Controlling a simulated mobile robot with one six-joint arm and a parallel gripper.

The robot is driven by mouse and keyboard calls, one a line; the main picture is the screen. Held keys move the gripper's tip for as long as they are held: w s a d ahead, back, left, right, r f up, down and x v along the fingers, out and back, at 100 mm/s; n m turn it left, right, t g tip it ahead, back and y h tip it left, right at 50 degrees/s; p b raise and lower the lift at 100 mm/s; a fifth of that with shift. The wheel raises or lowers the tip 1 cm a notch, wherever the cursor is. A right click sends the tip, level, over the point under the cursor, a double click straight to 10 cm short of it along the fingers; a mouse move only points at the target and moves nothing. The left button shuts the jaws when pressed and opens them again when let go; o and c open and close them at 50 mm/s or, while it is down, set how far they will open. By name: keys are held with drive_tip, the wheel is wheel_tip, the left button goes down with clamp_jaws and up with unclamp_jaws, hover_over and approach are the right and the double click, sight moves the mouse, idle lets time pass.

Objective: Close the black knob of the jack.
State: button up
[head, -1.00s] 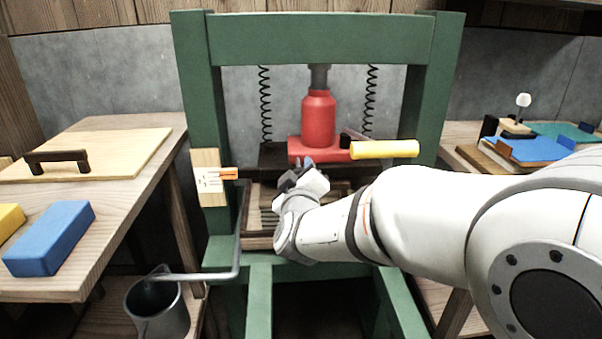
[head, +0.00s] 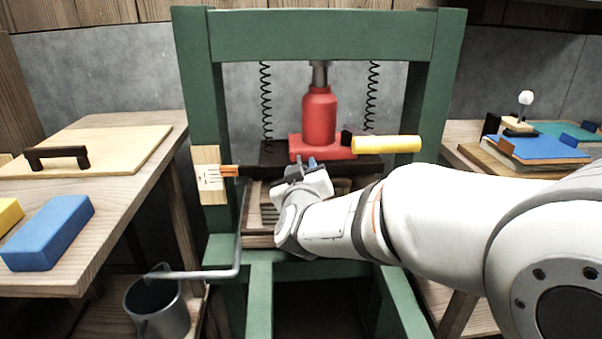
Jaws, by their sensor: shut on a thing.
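The red jack (head: 319,115) stands upright on the dark plate inside the green press frame. Its yellow handle (head: 386,144) points right from a black piece (head: 346,138) at the right of the red base. My gripper (head: 302,168) is at the front of the jack's base, low and slightly left of the bottle's middle. Its fingers are shut at the base's front edge. The black knob cannot be made out there; the fingers and gripper body cover that spot, so their grip on it is hidden.
The green frame (head: 207,120) has posts on both sides and coil springs (head: 266,105) inside. A bent grey rod (head: 205,275) and a metal pot (head: 158,306) are at lower left. A left bench carries a blue block (head: 48,232); a right bench holds small boards.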

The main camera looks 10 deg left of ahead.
drive_tip(key=m, duration=0.1)
drive_tip(key=m+b, duration=0.1)
drive_tip(key=m, duration=0.1)
drive_tip(key=shift+f+m, duration=0.2)
drive_tip(key=shift+m, duration=0.1)
drive_tip(key=m+b, duration=0.2)
drive_tip(key=m, duration=0.1)
drive_tip(key=shift+m+g, duration=0.3)
drive_tip(key=m+b, duration=0.2)
drive_tip(key=m, duration=0.1)
drive_tip(key=shift+m+y+b, duration=0.4)
drive_tip(key=shift+m+b, duration=0.55)
drive_tip(key=shift+m, duration=0.25)
drive_tip(key=shift+a+r, duration=0.1)
drive_tip(key=o, duration=1)
drive_tip(key=shift+s, duration=0.1)
